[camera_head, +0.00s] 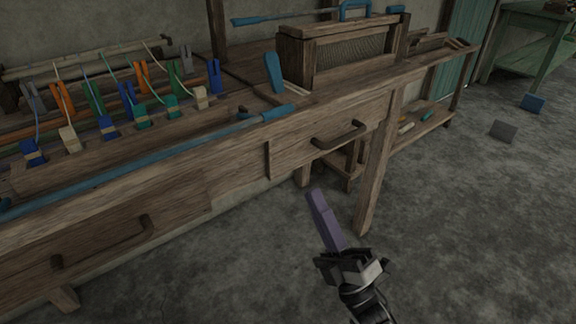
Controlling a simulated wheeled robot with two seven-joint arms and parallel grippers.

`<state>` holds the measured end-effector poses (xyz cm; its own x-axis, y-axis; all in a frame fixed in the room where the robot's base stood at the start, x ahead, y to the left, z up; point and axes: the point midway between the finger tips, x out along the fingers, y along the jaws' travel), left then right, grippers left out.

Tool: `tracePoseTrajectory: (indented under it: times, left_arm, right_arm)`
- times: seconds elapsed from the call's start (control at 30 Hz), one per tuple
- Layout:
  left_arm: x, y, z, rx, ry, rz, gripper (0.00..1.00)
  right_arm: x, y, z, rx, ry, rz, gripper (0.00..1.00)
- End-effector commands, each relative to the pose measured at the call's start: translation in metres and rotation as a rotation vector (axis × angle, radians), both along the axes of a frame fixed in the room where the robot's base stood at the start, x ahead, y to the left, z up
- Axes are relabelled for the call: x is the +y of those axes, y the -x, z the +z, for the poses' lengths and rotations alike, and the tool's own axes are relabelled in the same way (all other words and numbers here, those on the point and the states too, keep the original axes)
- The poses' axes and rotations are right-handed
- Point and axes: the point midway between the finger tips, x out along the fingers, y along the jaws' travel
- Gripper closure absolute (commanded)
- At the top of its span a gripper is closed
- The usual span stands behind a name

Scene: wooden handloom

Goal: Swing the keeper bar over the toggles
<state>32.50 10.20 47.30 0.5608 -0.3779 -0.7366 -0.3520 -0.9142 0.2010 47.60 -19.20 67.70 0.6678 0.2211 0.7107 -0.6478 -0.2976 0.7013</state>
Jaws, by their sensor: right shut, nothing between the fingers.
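The blue bar (150,161) along the loom's front edge looks like the keeper bar. It lies in front of the row of toggles, and its thicker blue end (278,113) is at the right. Its left end runs to the picture's edge. The toggles stand behind it: blue (34,152), cream (70,139), green (142,115) and others, with cords rising to coloured clips behind. My right gripper (317,195), with purple fingers, is shut and empty. It is in front of the loom, below and right of the bar's thick end, apart from it. My left gripper is not in view.
A blue upright lever (273,72) stands beside the wooden reed frame (345,60). Drawers with handles (338,135) and a table leg (378,170) are near my right gripper.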

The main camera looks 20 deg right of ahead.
Motion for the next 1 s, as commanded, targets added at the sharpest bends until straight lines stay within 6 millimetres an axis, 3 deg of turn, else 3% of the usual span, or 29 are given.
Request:
tracePoseTrajectory:
  times: [0.13,0.57,1.0]
  left_arm:
    - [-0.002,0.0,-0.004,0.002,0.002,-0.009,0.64]
    - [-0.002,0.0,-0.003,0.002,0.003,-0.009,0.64]
    - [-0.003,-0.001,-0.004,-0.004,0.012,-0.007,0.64]
  right_arm:
    - [-0.001,0.004,0.002,-0.074,0.031,-0.03,1.0]
    - [0.001,0.0,0.01,-0.078,0.031,-0.029,1.0]
    - [0.02,-0.052,0.074,-0.081,0.029,-0.029,1.0]
